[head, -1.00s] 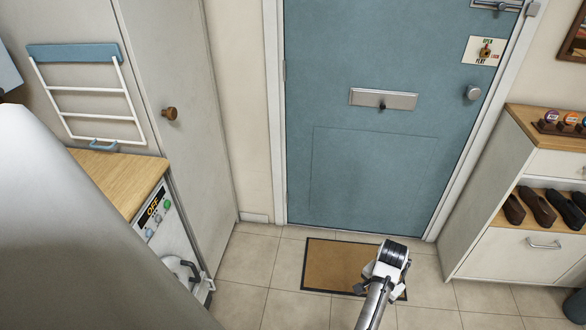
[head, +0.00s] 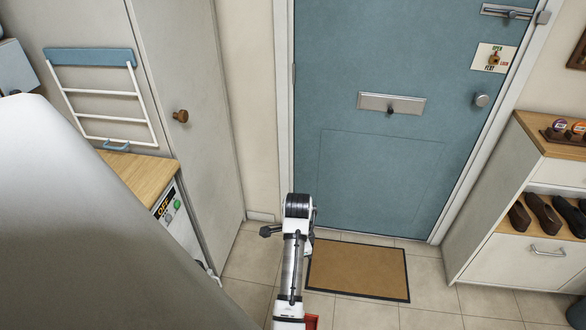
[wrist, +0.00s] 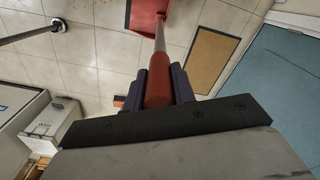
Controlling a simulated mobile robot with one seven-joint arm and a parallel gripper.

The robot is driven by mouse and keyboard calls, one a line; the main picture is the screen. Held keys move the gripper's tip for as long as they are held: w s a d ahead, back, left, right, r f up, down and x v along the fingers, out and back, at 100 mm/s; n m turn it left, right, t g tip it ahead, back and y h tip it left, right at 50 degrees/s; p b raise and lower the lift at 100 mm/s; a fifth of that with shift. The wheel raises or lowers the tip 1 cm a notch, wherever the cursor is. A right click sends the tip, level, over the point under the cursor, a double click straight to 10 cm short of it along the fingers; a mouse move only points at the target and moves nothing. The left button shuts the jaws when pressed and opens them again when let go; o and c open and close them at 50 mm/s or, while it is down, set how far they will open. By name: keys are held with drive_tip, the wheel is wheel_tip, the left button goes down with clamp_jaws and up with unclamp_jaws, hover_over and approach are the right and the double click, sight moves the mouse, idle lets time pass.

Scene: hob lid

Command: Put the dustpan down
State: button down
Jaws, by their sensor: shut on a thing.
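The dustpan has a red pan (wrist: 147,14) at the top of the wrist view and a long handle with a grey shaft and a thick red grip (wrist: 158,88). My gripper (wrist: 160,78) is shut on the red grip, with a dark finger on each side. The pan appears over the tiled floor; I cannot tell whether it touches it. In the head view a small red piece (head: 312,321), probably of the dustpan, shows at the bottom edge beside my arm. My fingers are hidden there.
A brown doormat (head: 358,270) lies before the blue door (head: 390,110). A shoe cabinet (head: 525,220) stands at right, and a wooden worktop (head: 135,178) over an appliance at left. A pole (wrist: 30,36) shows at the wrist view's upper left. Tiles around the mat are clear.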

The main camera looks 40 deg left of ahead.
drive_tip(key=shift+w+f+b, duration=0.2)
drive_tip(key=shift+f+b, duration=0.55)
drive_tip(key=shift+f, duration=0.15)
wheel_tip(320, 180, down, 18)
drive_tip(key=b, duration=0.5)
drive_tip(key=shift+s, duration=0.2)
drive_tip(key=shift+f, duration=0.15)
drive_tip(key=c, duration=1.1)
unclamp_jaws()
drive_tip(key=shift+c, duration=0.2)
